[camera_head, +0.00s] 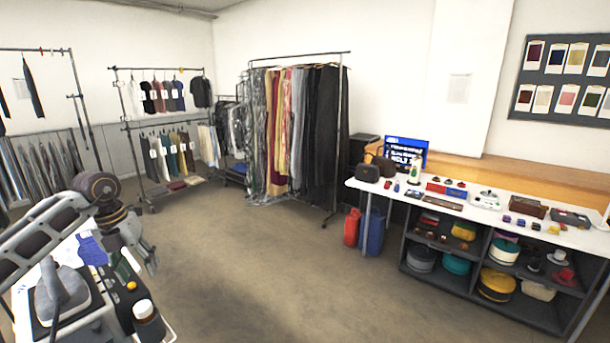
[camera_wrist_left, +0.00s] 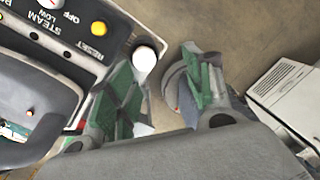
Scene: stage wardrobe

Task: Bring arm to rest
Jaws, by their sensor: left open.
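My left gripper (camera_head: 138,262) hangs beside the steam ironing station (camera_head: 62,317) at the lower left of the head view. In the left wrist view my left gripper (camera_wrist_left: 158,60) is open, with its two green-padded fingers apart. No object shows held between them. The white cap of a bottle (camera_wrist_left: 145,59) shows near the tip of one finger; I cannot tell whether they touch. The bottle (camera_head: 148,322) stands at the station's near right corner in the head view. My right gripper is not in view.
A white table (camera_head: 470,207) with small items, and shelves of hats below, stands at the right. Garment racks (camera_head: 300,55) line the back. Red (camera_head: 352,227) and blue containers stand by the table. The middle floor (camera_head: 270,270) is clear.

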